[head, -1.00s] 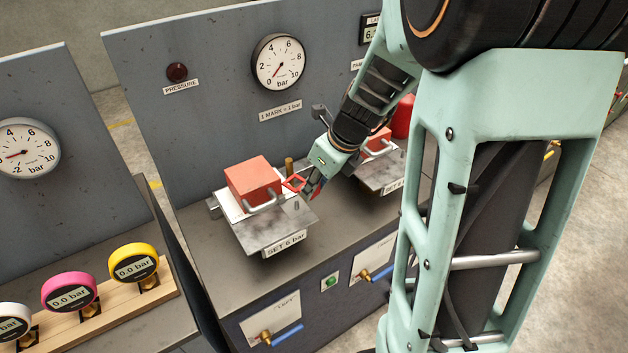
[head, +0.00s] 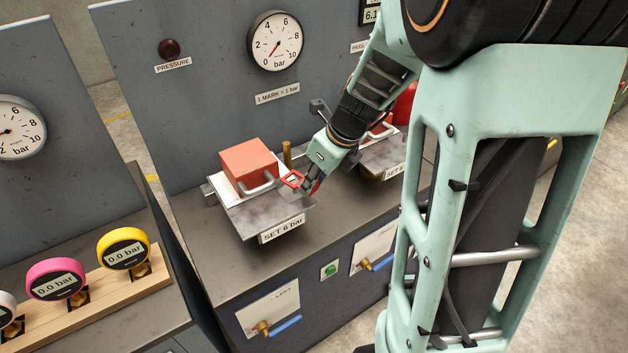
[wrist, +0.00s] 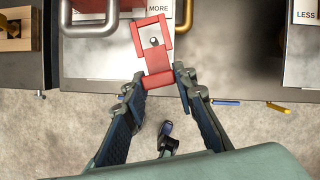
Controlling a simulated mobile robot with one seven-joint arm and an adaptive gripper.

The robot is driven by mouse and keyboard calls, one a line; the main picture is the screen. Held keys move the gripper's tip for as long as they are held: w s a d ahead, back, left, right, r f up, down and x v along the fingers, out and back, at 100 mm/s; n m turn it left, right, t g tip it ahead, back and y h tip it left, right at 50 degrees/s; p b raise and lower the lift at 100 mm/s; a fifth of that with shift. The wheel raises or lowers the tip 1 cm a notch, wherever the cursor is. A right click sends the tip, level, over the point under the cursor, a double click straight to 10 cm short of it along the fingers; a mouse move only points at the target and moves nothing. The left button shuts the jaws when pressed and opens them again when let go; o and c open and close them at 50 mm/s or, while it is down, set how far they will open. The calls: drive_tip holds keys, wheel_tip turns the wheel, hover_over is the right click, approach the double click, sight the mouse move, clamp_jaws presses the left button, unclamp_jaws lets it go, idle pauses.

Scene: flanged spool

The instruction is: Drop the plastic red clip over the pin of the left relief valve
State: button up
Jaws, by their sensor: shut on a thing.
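The red clip (wrist: 138,42) is a flat plastic frame with a window and a tab; it also shows in the head view (head: 292,179). My gripper (wrist: 158,76) is shut on its tab, and my gripper shows in the head view (head: 307,188) at the right side of the left valve's plate (head: 245,220). In the wrist view the round top of the pin (wrist: 154,41) shows inside the clip's window. I cannot tell how high the clip is relative to the pin. The pin's lower part is hidden in the wrist view.
A red block (head: 248,166) and a metal handle (head: 258,188) are on the left plate, close to the clip. A brass post (head: 287,154) stands behind. The right valve's plate (head: 385,155) is partly hidden by my arm. Several gauges stand at the left.

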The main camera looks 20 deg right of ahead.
drive_tip(key=shift+f+b, duration=1.2)
drive_tip(key=shift+f, duration=0.9)
drive_tip(key=o, duration=1)
drive_tip(key=shift+r, duration=0.1)
drive_tip(key=v, duration=1.2)
